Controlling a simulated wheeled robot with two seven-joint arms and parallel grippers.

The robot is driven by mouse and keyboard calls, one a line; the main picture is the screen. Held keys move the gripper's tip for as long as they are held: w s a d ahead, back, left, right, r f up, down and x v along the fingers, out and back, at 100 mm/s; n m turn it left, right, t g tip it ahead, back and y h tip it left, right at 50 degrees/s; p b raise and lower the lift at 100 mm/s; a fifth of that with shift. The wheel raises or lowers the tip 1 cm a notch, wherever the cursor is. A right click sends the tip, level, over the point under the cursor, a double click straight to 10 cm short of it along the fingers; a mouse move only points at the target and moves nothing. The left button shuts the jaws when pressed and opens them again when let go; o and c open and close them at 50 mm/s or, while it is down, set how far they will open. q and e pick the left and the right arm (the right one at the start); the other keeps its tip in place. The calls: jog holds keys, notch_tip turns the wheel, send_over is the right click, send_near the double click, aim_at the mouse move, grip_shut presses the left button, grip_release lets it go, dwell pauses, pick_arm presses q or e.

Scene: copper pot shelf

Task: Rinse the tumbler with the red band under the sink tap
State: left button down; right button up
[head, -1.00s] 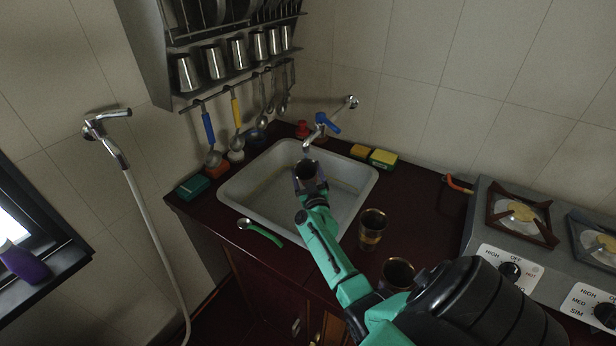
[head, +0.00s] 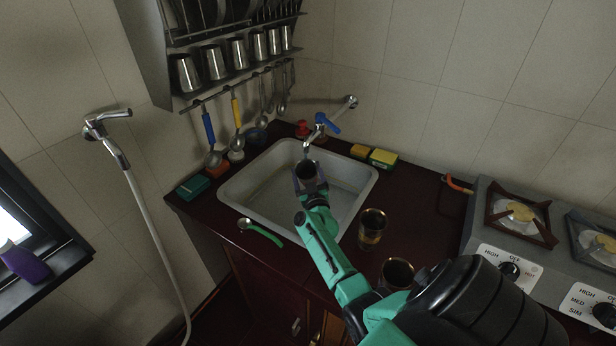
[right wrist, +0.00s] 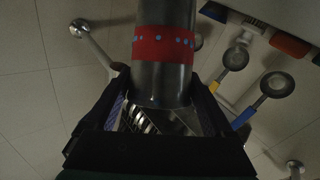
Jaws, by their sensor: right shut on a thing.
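The tumbler with the red band (right wrist: 166,44) is dark metal with blue dots on the band. My right gripper (right wrist: 160,108) is shut on it, with a finger on each side in the right wrist view. In the head view the tumbler (head: 306,171) is over the sink basin (head: 258,193), its open mouth up, just below the spout of the tap (head: 310,138). My right gripper (head: 311,187) hides its lower part, and the band cannot be made out there. The tap has a blue lever. I cannot make out any water. My left gripper is not in view.
Two other tumblers, one (head: 372,228) and another (head: 397,272), stand on the counter right of the sink. A green-handled spoon (head: 261,232) lies at the front rim. Sponges (head: 383,158) sit behind right. Ladles hang behind left. The stove (head: 530,240) is at right.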

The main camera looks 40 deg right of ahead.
jog(key=shift+s+a+r+p, duration=0.15)
jog(key=shift+s+a+p, duration=0.1)
jog(key=shift+a+p, duration=0.25)
jog(key=s+a+p, duration=0.2)
jog(key=a, duration=0.1)
jog(key=shift+s+a+p, duration=0.2)
jog(key=shift+s+p, duration=0.05)
jog(key=shift+p, duration=0.1)
jog(key=shift+s+a+p, duration=0.55)
jog(key=shift+s+a, duration=0.25)
jog(key=shift+a, duration=0.3)
